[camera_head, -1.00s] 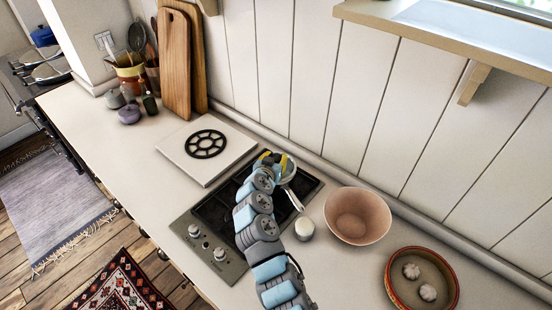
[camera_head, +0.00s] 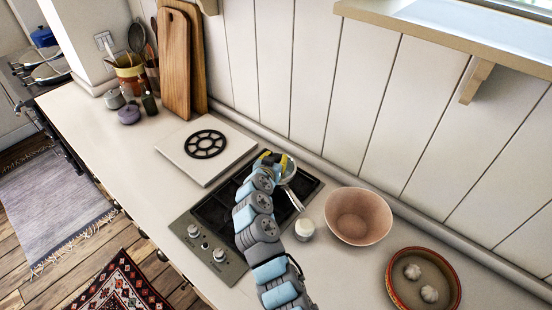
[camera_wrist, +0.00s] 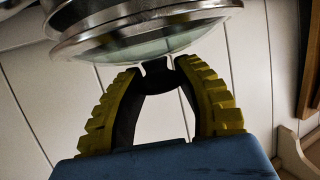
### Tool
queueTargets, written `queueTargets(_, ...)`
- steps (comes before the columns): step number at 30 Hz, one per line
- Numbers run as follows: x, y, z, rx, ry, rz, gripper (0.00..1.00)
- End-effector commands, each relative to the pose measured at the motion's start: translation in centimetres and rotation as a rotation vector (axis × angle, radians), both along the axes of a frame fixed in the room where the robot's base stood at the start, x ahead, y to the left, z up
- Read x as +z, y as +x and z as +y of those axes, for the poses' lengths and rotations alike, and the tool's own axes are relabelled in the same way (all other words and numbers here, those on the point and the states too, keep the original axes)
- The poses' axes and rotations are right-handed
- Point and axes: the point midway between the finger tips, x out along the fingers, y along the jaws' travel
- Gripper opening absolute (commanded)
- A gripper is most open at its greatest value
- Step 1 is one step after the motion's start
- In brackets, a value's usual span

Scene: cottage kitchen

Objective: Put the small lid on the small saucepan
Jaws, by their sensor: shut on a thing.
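The small saucepan (camera_head: 289,176) is on the hob behind my gripper (camera_head: 270,160). Its handle (camera_head: 294,201) points toward the front right, and my arm hides part of the pan. In the wrist view, the small lid (camera_wrist: 140,42) is pale glass with a metal rim, at the top of the picture. My gripper (camera_wrist: 172,72), with yellow ridged fingers, is shut on the lid at its middle, where a dark piece shows between the fingertips. The saucepan's metal side (camera_wrist: 85,12) shows right against the lid's rim. I cannot tell whether the lid sits fully on the pan.
A pink bowl (camera_head: 358,232) and a small white jar (camera_head: 304,229) stand right of the hob (camera_head: 212,214). A red-rimmed dish (camera_head: 391,290) holds two garlic bulbs. A white board with a black trivet (camera_head: 205,144) lies left. The plank wall (camera_head: 300,80) is close behind.

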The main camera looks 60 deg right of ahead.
Motion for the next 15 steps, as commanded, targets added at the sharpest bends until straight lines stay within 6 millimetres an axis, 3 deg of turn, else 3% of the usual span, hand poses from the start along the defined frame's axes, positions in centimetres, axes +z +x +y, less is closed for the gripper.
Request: queueTargets(15, -0.75, 0.02, 0.0, 0.0, -0.001, 0.0, 0.0)
